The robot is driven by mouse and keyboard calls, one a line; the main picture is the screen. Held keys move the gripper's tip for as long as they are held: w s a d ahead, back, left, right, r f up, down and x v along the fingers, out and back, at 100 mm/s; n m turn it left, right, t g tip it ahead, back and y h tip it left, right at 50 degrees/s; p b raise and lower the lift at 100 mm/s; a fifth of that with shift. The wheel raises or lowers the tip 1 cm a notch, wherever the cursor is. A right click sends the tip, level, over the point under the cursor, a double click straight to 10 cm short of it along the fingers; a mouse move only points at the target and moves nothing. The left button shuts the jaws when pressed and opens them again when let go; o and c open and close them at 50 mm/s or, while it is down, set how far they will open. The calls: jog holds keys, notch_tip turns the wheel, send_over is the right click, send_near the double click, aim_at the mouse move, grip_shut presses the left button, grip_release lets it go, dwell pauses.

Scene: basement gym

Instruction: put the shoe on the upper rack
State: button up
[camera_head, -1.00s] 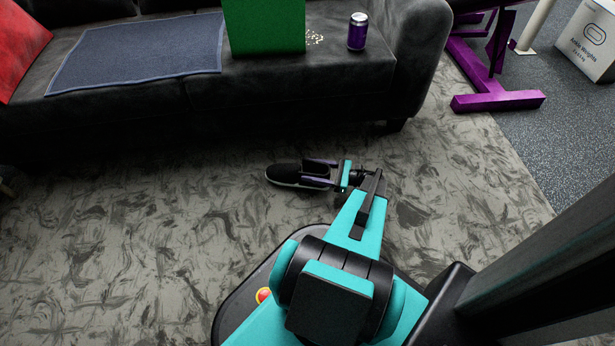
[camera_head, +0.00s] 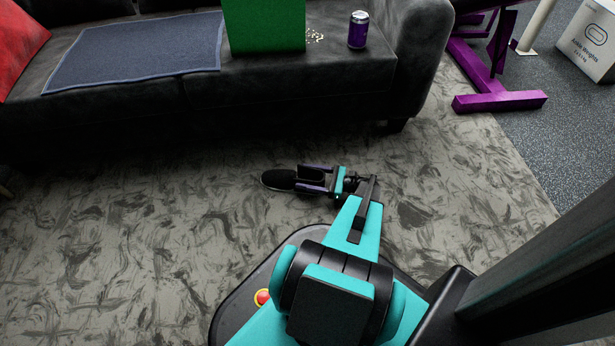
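The shoe (camera_head: 279,180) is dark, with its toe pointing left in the head view, over the patterned carpet in front of the sofa. My gripper (camera_head: 312,179) reaches it from the right. Its two fingers lie along either side of the shoe's rear part, and the gripper appears shut on it. The fingers and wrist hide much of the heel. I cannot tell clearly how far the shoe is off the floor. No rack shows in this view.
A black sofa (camera_head: 130,116) runs along the back, bearing a blue towel (camera_head: 140,55), a green box (camera_head: 264,25) and a purple can (camera_head: 358,30). A purple metal frame (camera_head: 500,101) and a white box (camera_head: 590,40) stand at the right. Carpet at left is clear.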

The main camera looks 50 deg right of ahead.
aim_at(317, 178)
jog(key=shift+o, duration=0.6)
jog(key=shift+f+b, duration=0.25)
jog(key=shift+b, duration=0.4)
jog(key=p+v, duration=0.2)
jog(key=v, duration=0.1)
jog(key=shift+s+d+r+p, duration=0.3)
jog(key=shift+p, duration=0.1)
jog(key=p+v, duration=0.3)
jog(key=v, duration=0.7)
jog(key=shift+p, duration=0.35)
jog(key=shift+w, duration=0.1)
